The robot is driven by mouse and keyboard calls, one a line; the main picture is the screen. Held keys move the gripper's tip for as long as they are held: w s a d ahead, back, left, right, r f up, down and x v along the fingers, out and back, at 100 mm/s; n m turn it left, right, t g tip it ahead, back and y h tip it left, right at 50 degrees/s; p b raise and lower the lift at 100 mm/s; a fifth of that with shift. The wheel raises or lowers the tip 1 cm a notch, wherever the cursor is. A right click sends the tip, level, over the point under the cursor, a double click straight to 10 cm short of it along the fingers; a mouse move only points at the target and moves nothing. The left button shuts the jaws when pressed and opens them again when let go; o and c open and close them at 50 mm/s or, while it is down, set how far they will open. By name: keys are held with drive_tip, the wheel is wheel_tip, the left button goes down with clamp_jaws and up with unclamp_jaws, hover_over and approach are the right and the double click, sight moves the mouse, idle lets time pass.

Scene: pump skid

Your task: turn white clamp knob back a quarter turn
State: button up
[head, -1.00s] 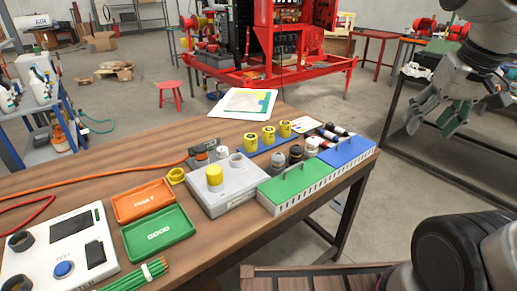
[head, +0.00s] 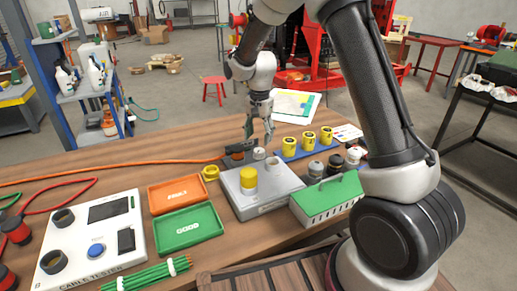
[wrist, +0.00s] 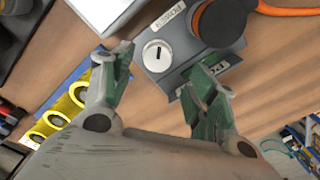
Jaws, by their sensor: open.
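The white clamp knob (wrist: 157,55) is round with a dark line mark on its top. It sits on a grey block (wrist: 178,84) with printed labels, and shows small in the head view (head: 259,153). My gripper (wrist: 160,70) is open and empty. In the wrist view its green-padded fingers stand on either side of the knob, apart from it. In the head view my gripper (head: 259,138) points down just above the knob. How far the fingertips are above it is unclear.
A dark round connector (wrist: 220,22) with an orange cable (wrist: 285,10) sits close beside the knob. Yellow cylinders (head: 289,146) stand on a blue strip to the right. A grey box with a yellow cap (head: 249,179) lies in front. Orange (head: 177,193) and green (head: 188,230) trays lie left.

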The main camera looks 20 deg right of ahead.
sight(259, 150)
wheel_tip(259, 150, down, 6)
drive_tip(key=shift+d, duration=0.1)
drive_tip(key=c, duration=1)
